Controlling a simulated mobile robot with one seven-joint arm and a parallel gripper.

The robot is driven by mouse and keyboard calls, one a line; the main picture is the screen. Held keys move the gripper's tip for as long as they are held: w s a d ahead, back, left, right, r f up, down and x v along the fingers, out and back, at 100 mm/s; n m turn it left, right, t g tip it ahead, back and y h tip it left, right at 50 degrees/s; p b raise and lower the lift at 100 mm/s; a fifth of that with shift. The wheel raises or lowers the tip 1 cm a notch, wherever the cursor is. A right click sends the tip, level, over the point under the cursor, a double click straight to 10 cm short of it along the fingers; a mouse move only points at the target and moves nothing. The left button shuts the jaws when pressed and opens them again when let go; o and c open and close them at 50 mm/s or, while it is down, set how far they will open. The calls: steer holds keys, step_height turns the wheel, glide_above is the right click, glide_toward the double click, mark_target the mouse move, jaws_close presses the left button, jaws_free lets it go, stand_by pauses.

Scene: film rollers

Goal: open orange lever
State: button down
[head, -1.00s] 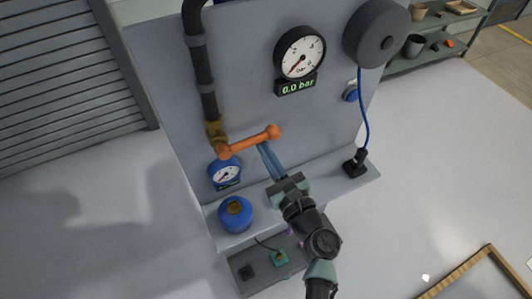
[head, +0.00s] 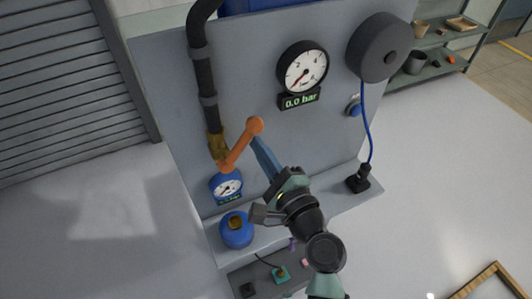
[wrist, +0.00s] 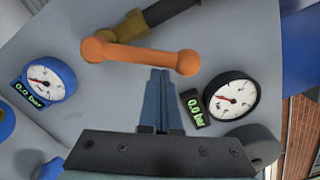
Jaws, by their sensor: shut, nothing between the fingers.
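The orange lever (head: 241,143) sits on a brass valve (head: 217,146) at the lower end of a dark pipe. It slants up and to the right in the head view, its round knob at the top. It also shows in the wrist view (wrist: 139,52), lying nearly level across the picture. My gripper (head: 256,141) is shut and empty. Its fingertips are at the knob end of the lever, and in the wrist view (wrist: 160,72) they lie just below the knob. I cannot tell for sure whether they touch it.
A dark gauge (head: 302,67) with a 0.0 bar display and a blue gauge (head: 226,186) flank the lever. A blue canister (head: 236,230) stands on the ledge below. A grey reel (head: 380,47) with a blue hose (head: 367,130) is at right.

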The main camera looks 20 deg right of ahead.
mark_target(238, 148)
steer(key=a+r+n, duration=0.1)
steer(key=n, duration=0.1)
steer(key=a+n, duration=0.1)
steer(key=shift+a+r+n, duration=0.1)
steer(key=shift+r+n, duration=0.3)
steer(key=shift+a+r+n+b, duration=0.25)
steer(key=shift+a+n, duration=0.3)
steer(key=shift+n, duration=0.25)
steer(key=shift+a+r+n+b, duration=0.2)
steer(key=shift+a+n, duration=0.35)
steer(key=shift+n, duration=0.25)
